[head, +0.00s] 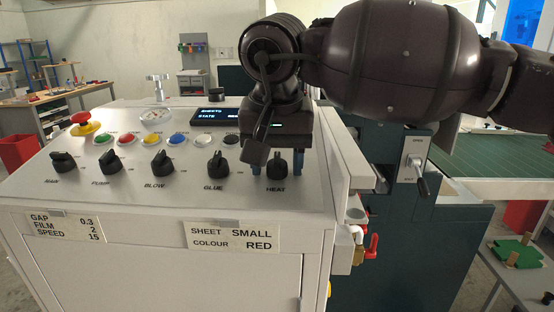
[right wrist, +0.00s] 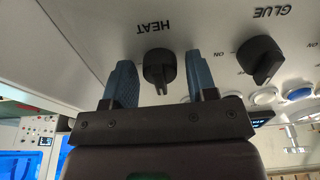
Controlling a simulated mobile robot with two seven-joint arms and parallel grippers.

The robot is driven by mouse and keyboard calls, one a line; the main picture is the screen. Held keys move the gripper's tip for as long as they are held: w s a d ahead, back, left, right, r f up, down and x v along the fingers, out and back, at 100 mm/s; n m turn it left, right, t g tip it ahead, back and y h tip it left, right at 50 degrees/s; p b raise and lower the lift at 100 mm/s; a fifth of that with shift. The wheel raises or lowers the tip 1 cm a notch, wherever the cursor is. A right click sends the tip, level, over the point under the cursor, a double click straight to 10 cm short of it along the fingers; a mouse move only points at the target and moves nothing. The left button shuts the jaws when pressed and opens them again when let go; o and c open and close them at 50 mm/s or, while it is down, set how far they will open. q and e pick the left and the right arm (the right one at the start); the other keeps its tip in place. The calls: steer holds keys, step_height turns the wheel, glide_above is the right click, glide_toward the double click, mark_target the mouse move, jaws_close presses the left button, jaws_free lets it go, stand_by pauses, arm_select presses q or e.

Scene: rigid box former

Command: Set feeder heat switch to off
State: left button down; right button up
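The black HEAT knob (head: 277,166) is the rightmost of the row on the sloping white control panel (head: 120,190). My left gripper is not in view.
The GLUE knob (head: 219,164) sits close left of HEAT, then BLOW (head: 162,161), PUMP and MAIN. Coloured buttons and a small display (head: 216,115) lie behind them, with a red emergency button (head: 82,119) at far left. A lever switch (head: 416,170) is on the right.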

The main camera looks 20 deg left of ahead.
steer(key=shift+o, duration=0.4)
steer(key=v, duration=1)
steer(key=shift+r, duration=0.35)
